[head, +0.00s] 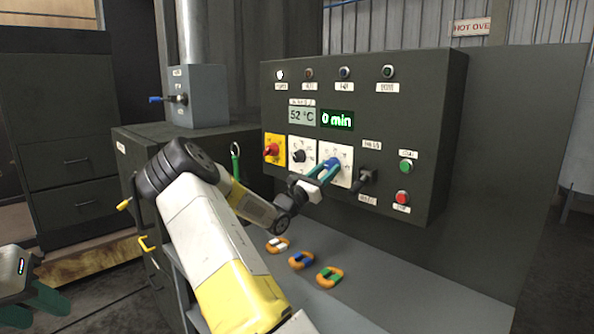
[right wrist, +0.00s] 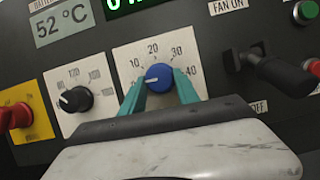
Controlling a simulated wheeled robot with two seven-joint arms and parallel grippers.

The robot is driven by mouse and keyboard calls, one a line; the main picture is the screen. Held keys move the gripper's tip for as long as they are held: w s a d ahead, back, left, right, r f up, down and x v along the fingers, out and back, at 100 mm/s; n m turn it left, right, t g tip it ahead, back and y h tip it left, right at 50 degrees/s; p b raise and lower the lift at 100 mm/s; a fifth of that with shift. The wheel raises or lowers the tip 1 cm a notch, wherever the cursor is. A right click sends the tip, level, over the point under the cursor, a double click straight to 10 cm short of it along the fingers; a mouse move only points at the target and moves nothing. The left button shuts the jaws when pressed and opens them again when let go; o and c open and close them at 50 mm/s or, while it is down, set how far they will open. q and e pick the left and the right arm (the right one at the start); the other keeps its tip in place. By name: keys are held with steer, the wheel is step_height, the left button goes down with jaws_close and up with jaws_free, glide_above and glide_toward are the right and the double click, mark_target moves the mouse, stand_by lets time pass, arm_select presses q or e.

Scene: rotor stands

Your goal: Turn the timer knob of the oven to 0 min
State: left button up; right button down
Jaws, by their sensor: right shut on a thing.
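The blue timer knob (right wrist: 158,76) sits on a white scale plate (right wrist: 150,49) on the oven's control panel. My right gripper (head: 325,170) is at this knob, its teal fingers shut on it from either side, as the right wrist view shows. The knob's pale mark points left; part of the lower scale is hidden by the fingers. The green timer display (head: 337,119) reads 0 min. My left gripper (head: 35,310) is at the lower left of the head view, away from the panel, its teal fingers apart and nothing seen between them.
A red knob (head: 271,150) and a black knob (head: 299,156) are left of the timer. A black fan lever (head: 366,178), a green button (head: 406,166) and a red button (head: 402,197) are right. Several orange-rimmed tags (head: 301,260) lie on the shelf below.

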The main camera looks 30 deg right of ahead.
steer(key=shift+f+n+t, duration=0.15)
steer(key=shift+n+t, duration=0.25)
steer(key=shift+n, duration=0.1)
steer(key=c, duration=0.9)
jaws_free()
steer(key=shift+a, duration=0.1)
steer(key=v, duration=0.7)
steer(key=shift+a, duration=0.35)
steer(key=shift+s, duration=0.1)
